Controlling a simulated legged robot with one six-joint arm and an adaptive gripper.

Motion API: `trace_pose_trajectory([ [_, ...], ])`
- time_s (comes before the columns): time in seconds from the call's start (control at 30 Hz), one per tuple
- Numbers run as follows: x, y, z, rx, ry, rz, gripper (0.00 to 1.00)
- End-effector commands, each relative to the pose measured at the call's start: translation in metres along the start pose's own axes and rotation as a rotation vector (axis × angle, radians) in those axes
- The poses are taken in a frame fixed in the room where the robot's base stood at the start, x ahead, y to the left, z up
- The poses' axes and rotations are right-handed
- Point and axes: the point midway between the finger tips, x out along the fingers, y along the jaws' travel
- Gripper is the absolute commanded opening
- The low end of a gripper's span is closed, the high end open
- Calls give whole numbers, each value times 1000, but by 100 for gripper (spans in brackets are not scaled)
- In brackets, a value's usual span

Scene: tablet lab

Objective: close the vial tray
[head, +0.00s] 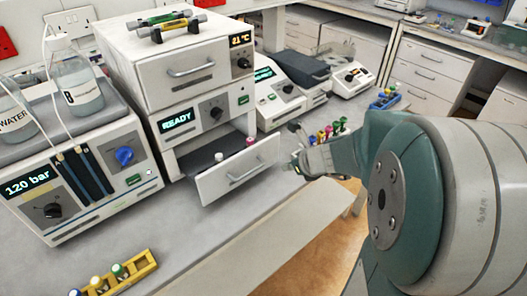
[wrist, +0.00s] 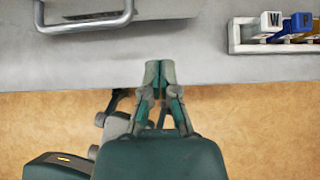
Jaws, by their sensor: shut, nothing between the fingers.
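The vial tray (head: 221,183) is a white drawer pulled out of the lower part of the instrument marked READY. Its front has a metal bar handle, and a white-capped vial (head: 219,157) and a pink-capped vial (head: 249,142) stand in it. My gripper (head: 297,160) is to the right of the tray front and apart from it. In the wrist view my gripper (wrist: 160,70) is shut and empty over the bench edge. A bar handle (wrist: 85,22) on a pale front, apparently the tray's, shows at its upper left.
A rack of colored vials (head: 332,132) stands behind my gripper; a rack also shows in the wrist view (wrist: 245,47). A yellow vial rack (head: 125,275) lies at the front left. The bench (head: 180,225) before the tray is clear.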

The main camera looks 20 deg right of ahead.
Motion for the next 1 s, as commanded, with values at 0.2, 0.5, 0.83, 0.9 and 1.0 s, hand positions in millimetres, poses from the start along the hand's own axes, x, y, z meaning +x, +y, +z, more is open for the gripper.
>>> trace_pose_trajectory([
  [0.2, 38, 1, -1, 0, 4, 4, 0],
  [0.5, 66, 0, 25, -3, 1, 2, 0],
  [0.83, 68, 0, 28, -3, 1, 0, 0],
  [0.9, 68, 0, 28, -3, 1, 0, 0],
  [1.0, 73, 0, 34, -5, 1, 1, 0],
])
